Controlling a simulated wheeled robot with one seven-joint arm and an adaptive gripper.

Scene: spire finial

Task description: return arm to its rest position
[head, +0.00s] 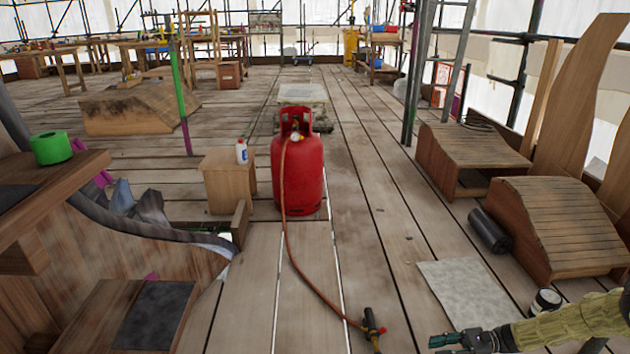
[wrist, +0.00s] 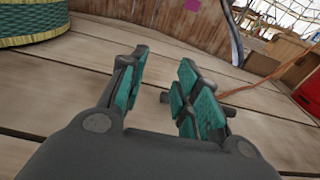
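My gripper (head: 445,340) shows at the bottom right of the head view, low over the plank floor, with my arm reaching in from the right edge. In the wrist view my gripper (wrist: 165,90) has its teal-padded fingers spread apart.
A red gas cylinder (head: 298,172) stands mid-floor, its hose (head: 310,284) running to a torch (head: 372,328) left of my gripper. A grey sheet (head: 466,292), black roll (head: 489,231), small dark jar (head: 546,302) and wooden pieces (head: 562,226) lie right.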

